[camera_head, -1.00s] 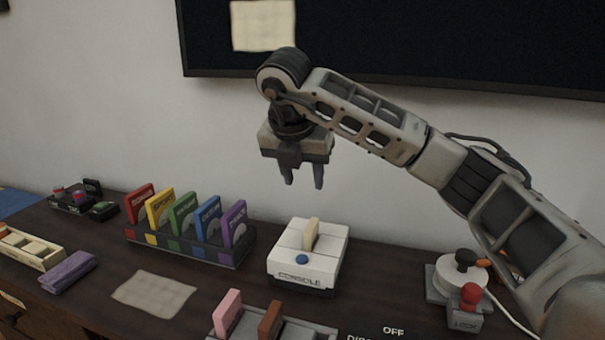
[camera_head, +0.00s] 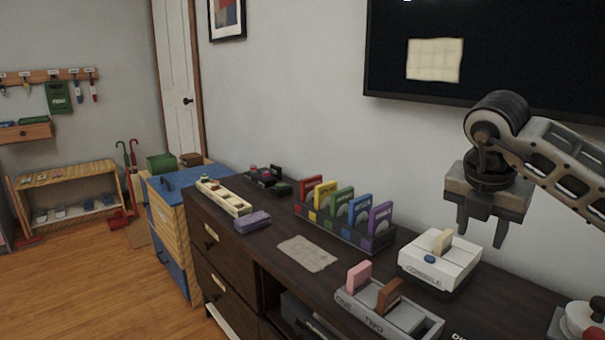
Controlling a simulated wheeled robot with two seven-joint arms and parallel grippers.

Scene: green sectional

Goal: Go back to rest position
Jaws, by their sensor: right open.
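My right gripper (camera_head: 482,226) hangs open and empty at the right of the head view, fingers pointing down. It is above and to the right of the white console (camera_head: 432,271), apart from it. My left gripper is not in view.
The dark cabinet (camera_head: 265,246) holds a rack of several coloured cartridges (camera_head: 343,213), a grey two-slot holder (camera_head: 411,318) with pink and brown cartridges, a beige cloth (camera_head: 307,253) and a purple cloth (camera_head: 252,222). A joystick (camera_head: 580,322) sits lower right. Wooden floor (camera_head: 110,285) is clear at left.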

